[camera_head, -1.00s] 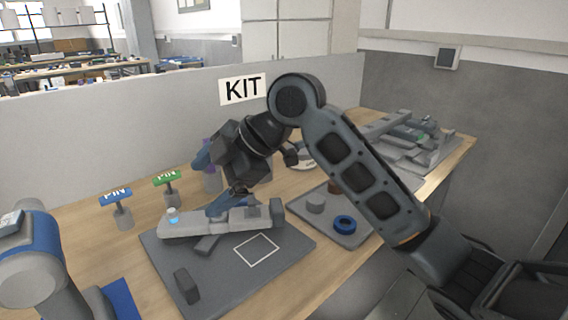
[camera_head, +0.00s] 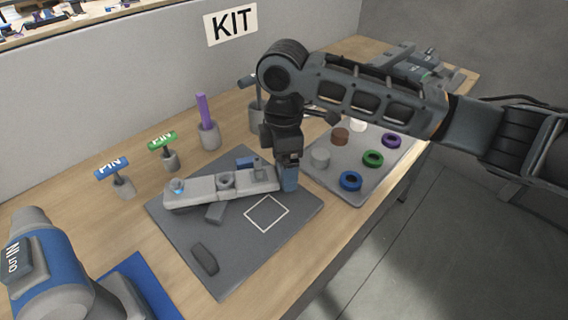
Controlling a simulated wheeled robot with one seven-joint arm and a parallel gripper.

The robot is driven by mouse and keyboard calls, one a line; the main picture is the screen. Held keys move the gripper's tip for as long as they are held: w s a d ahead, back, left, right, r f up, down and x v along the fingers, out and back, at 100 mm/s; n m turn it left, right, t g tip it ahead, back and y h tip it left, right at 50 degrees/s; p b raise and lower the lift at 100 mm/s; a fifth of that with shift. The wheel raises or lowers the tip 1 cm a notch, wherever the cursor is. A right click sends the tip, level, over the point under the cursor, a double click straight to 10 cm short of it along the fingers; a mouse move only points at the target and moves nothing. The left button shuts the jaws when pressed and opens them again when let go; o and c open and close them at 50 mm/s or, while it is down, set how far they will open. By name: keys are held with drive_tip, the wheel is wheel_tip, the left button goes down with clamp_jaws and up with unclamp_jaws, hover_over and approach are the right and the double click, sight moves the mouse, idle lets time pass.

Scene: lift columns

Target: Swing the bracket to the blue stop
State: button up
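The bracket (camera_head: 205,189) is a long light grey bar lying across the dark grey board (camera_head: 235,255), with a raised ring near its middle and a light blue spot at its left end. A small blue block (camera_head: 245,162), which looks like the blue stop, stands just behind the bar's right half. My gripper (camera_head: 288,180) points down at the bar's right end, its blue fingertips beside that end. I cannot tell whether they touch it or how far apart they are.
A dark block (camera_head: 204,258) and a white square outline (camera_head: 267,213) are on the board's front part. Blue (camera_head: 112,168) and green (camera_head: 162,140) PIN signs and a purple post (camera_head: 204,112) stand behind. A grey tray (camera_head: 325,180) with coloured rings lies right.

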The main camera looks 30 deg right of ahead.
drive_tip(key=shift+f, duration=0.65)
drive_tip(key=c, duration=1.4)
drive_tip(key=shift+w+d+n, duration=0.1)
drive_tip(key=shift+w+n, duration=0.4)
drive_tip(key=shift+w, duration=0.35)
drive_tip(key=shift+w+d+r, duration=0.1)
drive_tip(key=shift+w, duration=0.15)
drive_tip(key=o, duration=1.4)
